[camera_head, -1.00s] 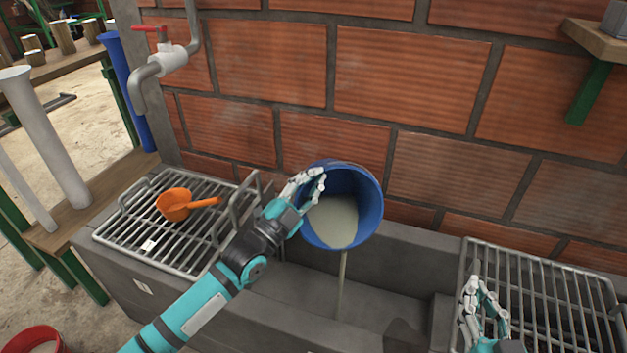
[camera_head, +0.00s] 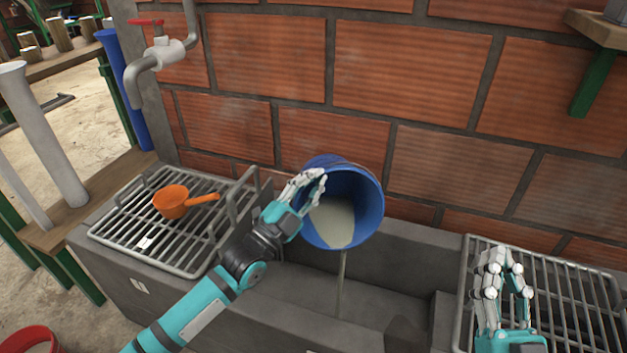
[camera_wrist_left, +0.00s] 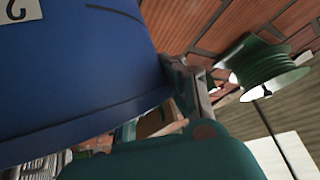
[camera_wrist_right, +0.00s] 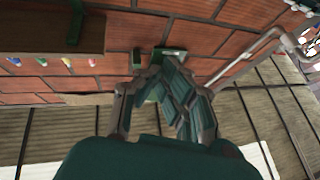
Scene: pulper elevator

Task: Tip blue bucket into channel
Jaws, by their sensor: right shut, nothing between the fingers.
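The blue bucket (camera_head: 371,208) is tilted above the grey channel (camera_head: 290,285), its mouth facing the camera. Pale greyish pulp (camera_head: 333,222) lies inside, and a thin stream (camera_head: 341,278) runs from the lower lip down into the channel. My left gripper (camera_head: 312,184) is shut on the bucket's left rim. The bucket's blue wall fills the upper left of the left wrist view (camera_wrist_left: 85,70). My right gripper (camera_head: 505,268) is shut and empty, over the right grate, apart from the bucket. It also shows in the right wrist view (camera_wrist_right: 165,75).
An orange scoop (camera_head: 172,201) lies on the left metal grate (camera_head: 135,238). The right metal grate (camera_head: 575,300) is otherwise bare. A tap (camera_head: 160,57) projects at upper left. The brick wall (camera_head: 400,70) stands close behind. A red container (camera_head: 32,342) is at bottom left.

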